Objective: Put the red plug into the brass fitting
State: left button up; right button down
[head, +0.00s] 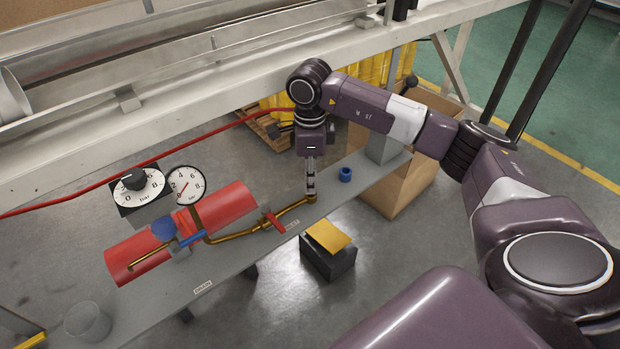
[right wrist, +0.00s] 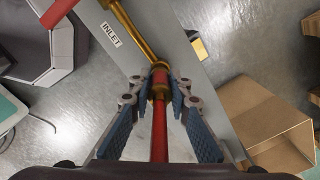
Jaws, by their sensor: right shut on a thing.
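The red plug (right wrist: 160,135) runs up the middle of the right wrist view, between the blue-padded fingers of my right gripper (right wrist: 160,92). My right gripper is shut on it. The brass fitting (right wrist: 159,68) is at the end of a brass pipe, right at the fingertips. Red shows within the brass there, so the plug's tip is at or in the fitting; how deep it sits I cannot tell. In the head view my right gripper (head: 311,188) points down over the fitting (head: 311,199) and hides the plug. My left gripper is not in view.
A red hose (head: 150,160) crosses behind. A cardboard box (head: 400,190) stands beyond the bench's right end.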

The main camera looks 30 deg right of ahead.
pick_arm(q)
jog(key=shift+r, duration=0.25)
pick_arm(e)
jog(key=shift+f, duration=0.15)
jog(key=shift+f, duration=0.1)
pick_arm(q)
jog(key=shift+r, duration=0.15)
pick_arm(e)
jog(key=shift+f, duration=0.2)
pick_arm(q)
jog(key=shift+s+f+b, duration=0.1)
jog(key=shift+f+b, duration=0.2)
jog(key=shift+b, duration=0.1)
pick_arm(e)
jog(key=shift+f, duration=0.35)
jog(key=c, duration=1.7)
grip_release()
notch_tip(320, 180, up, 12)
